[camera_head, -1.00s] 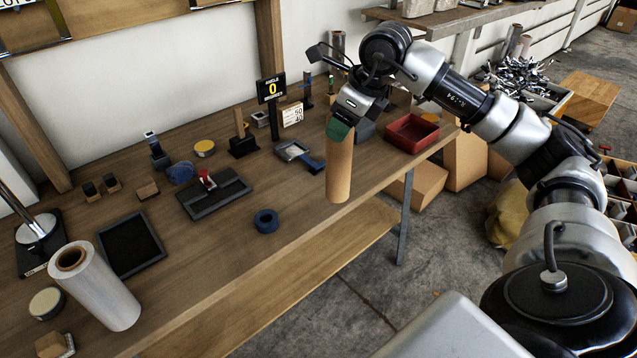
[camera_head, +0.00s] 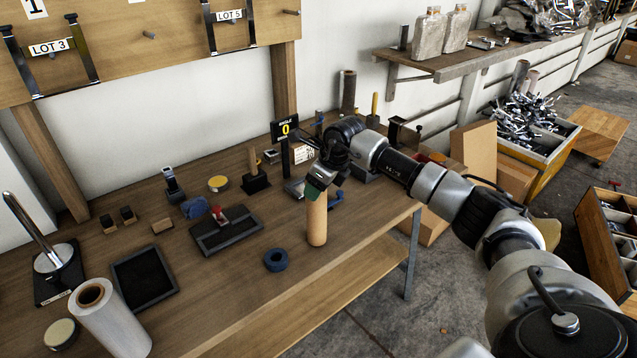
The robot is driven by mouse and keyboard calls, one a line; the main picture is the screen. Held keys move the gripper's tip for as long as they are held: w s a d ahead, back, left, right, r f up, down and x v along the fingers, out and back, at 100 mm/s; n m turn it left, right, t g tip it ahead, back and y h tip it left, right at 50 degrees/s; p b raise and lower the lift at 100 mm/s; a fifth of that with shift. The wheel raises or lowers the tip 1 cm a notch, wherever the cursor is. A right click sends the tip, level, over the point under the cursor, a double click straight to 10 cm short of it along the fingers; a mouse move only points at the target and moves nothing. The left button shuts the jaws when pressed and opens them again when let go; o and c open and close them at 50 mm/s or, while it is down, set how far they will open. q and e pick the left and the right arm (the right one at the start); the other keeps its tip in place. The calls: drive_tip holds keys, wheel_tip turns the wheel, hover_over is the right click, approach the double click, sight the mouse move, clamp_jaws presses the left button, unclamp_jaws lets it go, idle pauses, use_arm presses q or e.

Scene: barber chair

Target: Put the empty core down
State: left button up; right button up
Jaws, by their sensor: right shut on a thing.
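The empty core is a plain brown cardboard tube (camera_head: 317,221), upright near the front edge of the wooden workbench (camera_head: 225,290). My right gripper (camera_head: 320,182) is shut on its upper end. The fingers hide the top of the core. The lower end shows against the bench top, but I cannot tell whether it touches the wood. My left gripper is not in view.
A blue tape roll (camera_head: 276,260) lies left of the core. A black pad with a red-handled stamp (camera_head: 226,230), a black tray (camera_head: 144,278) and a wrapped film roll (camera_head: 110,318) stand further left. An angle display (camera_head: 286,130) stands behind.

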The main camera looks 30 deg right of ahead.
drive_tip(key=shift+f, duration=0.3)
drive_tip(key=o, duration=1.1)
drive_tip(key=shift+o, duration=0.2)
drive_tip(key=b+v, duration=0.2)
drive_tip(key=v, duration=1)
drive_tip(key=shift+b, duration=0.3)
